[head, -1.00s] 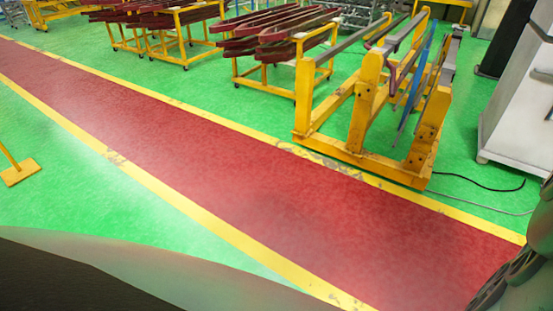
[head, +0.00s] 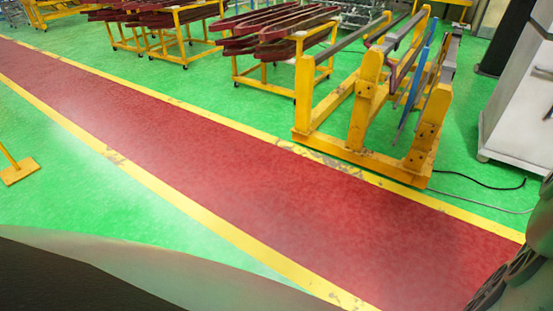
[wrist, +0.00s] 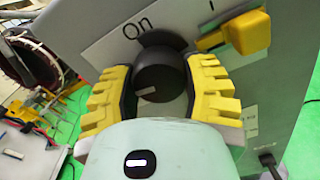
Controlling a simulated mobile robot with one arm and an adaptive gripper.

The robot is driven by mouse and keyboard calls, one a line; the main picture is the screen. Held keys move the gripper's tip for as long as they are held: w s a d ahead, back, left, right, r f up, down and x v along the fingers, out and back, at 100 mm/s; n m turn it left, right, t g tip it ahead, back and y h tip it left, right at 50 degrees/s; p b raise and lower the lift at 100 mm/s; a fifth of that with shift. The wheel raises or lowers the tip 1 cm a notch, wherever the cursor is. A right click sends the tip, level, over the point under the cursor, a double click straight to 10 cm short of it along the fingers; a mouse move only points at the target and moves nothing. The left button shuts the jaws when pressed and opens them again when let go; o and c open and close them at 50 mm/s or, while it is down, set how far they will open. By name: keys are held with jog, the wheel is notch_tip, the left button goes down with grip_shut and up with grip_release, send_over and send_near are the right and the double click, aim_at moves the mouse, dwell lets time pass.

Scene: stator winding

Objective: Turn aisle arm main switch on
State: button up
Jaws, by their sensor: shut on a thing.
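The main switch is a round black knob (wrist: 160,78) on a grey panel (wrist: 276,84) in the wrist view. A white label reading "On" (wrist: 138,24) sits above it. A pale mark shows on the knob's lower left part. My gripper (wrist: 160,88) has its yellow ribbed fingers on the left and right sides of the knob and is shut on it. The head view does not show the switch or my gripper's fingers.
A yellow handle (wrist: 243,34) sticks out of the panel beside the knob. In the head view, a red aisle (head: 240,170) with yellow edges is clear. A yellow rack (head: 365,110) and a grey cabinet (head: 517,115) stand beyond it.

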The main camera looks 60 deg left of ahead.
jog(key=m+b, duration=0.2)
jog(key=shift+w+a+f+b, duration=0.1)
jog(key=shift+f+b, duration=0.15)
jog(key=shift+b, duration=0.1)
jog(key=m+b, duration=0.9)
jog(key=b, duration=0.1)
jog(key=shift+r+m, duration=0.1)
jog(key=shift+m, duration=0.2)
jog(key=m+b, duration=0.4)
jog(key=shift+r+m, duration=0.25)
jog(key=shift+m, duration=0.15)
jog(key=shift+b, duration=0.35)
jog(key=o, duration=0.9)
jog(key=shift+r, duration=0.1)
